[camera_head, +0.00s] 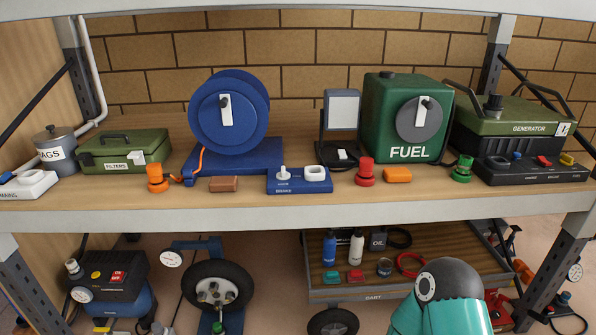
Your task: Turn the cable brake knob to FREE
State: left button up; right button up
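The cable brake is a small blue box (300,187) marked BRAKE on the shelf, in front of the blue cable reel (230,115). A white knob (283,174) stands on its left half, above small print I cannot read, so I cannot tell its setting. A white rocker-like part (315,172) sits on its right half. The reel has a white plate with a dark grip on its face, and an orange cable runs from its left side to an orange plug (156,178). Neither gripper is in view. A teal and dark grey part of my arm shows at the bottom right.
A brown block (224,184) lies left of the brake box, and a red knob-like fitting (365,171) stands to its right. The green FUEL can (385,105), a generator (520,125) and a filters case (124,152) share the shelf. A cart (390,292) stands below.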

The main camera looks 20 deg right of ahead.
aim_at(283, 175)
jog(key=u, duration=0.15)
jog(key=i, duration=0.95)
jog(key=z, duration=0.05)
